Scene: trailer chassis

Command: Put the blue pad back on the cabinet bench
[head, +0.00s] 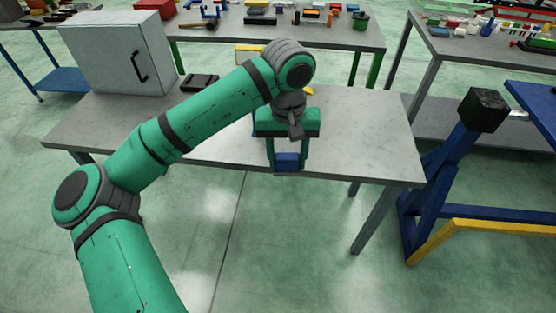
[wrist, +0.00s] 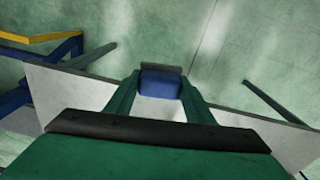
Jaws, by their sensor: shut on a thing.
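The blue pad (head: 287,161) is between the fingers of my gripper (head: 287,165), which is shut on it. In the head view the pad shows at the front edge of the cabinet bench (head: 370,135), a grey-topped table. In the wrist view the blue pad (wrist: 160,84) sits between the two green fingers of my gripper (wrist: 160,90), with a dark grey strip along its far side. The bench top (wrist: 80,92) shows beneath and to the sides. I cannot tell whether the pad touches the bench.
A grey cabinet (head: 120,55) with a black handle stands on the bench's left end. A dark flat object (head: 199,82) lies beside it. Cluttered tables (head: 280,35) stand behind. A blue frame with a black block (head: 482,108) stands to the right. The bench's right part is clear.

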